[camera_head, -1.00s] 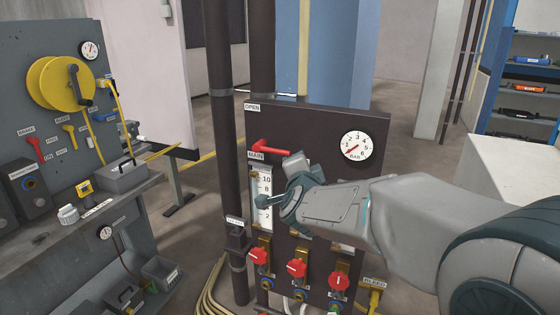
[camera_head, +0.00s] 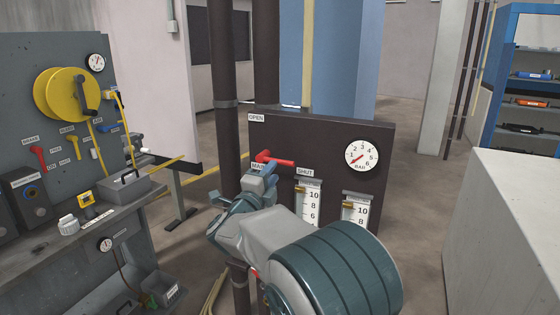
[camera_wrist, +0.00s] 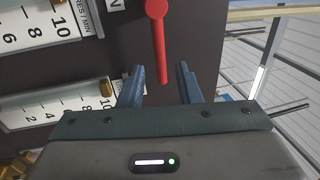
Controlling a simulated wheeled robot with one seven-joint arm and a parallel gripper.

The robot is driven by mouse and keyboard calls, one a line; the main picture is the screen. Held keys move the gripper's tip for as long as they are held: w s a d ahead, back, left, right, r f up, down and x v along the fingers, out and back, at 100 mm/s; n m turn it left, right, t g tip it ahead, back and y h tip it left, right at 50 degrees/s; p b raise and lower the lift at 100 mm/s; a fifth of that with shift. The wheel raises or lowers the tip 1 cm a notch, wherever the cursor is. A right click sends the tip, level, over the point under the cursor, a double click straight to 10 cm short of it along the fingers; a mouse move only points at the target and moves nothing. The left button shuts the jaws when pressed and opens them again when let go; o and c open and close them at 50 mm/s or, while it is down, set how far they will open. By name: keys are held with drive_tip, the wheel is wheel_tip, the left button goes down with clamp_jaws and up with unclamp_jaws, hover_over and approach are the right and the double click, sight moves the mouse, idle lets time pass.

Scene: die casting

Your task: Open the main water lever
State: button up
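The main water lever is a red handle (camera_head: 282,162) on the dark panel (camera_head: 320,135). Its pivot is at the left and its handle points right, towards the SHUT label (camera_head: 305,172). The OPEN label (camera_head: 256,118) is above the pivot; the MAIN label is partly hidden by my gripper (camera_head: 268,172). In the wrist view the red lever (camera_wrist: 159,45) runs down the picture, its free end between the two blue-grey fingers of my gripper (camera_wrist: 160,75). The fingers are apart, with gaps on both sides of the lever. I cannot tell the depth between them.
A pressure gauge (camera_head: 361,156) is at the panel's right, with flow scales (camera_head: 308,203) below. A dark vertical pipe (camera_head: 226,90) stands left of the panel. My arm hides the lower panel. A grey workbench (camera_head: 95,225) is at left and a pale block (camera_head: 510,220) at right.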

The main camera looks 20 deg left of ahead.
sight(281, 162)
drive_tip(key=x, duration=0.6)
drive_tip(key=shift+w+p, duration=0.15)
drive_tip(key=shift+p, duration=0.2)
drive_tip(key=shift+c, duration=0.3)
drive_tip(key=shift+d, duration=0.1)
clamp_jaws()
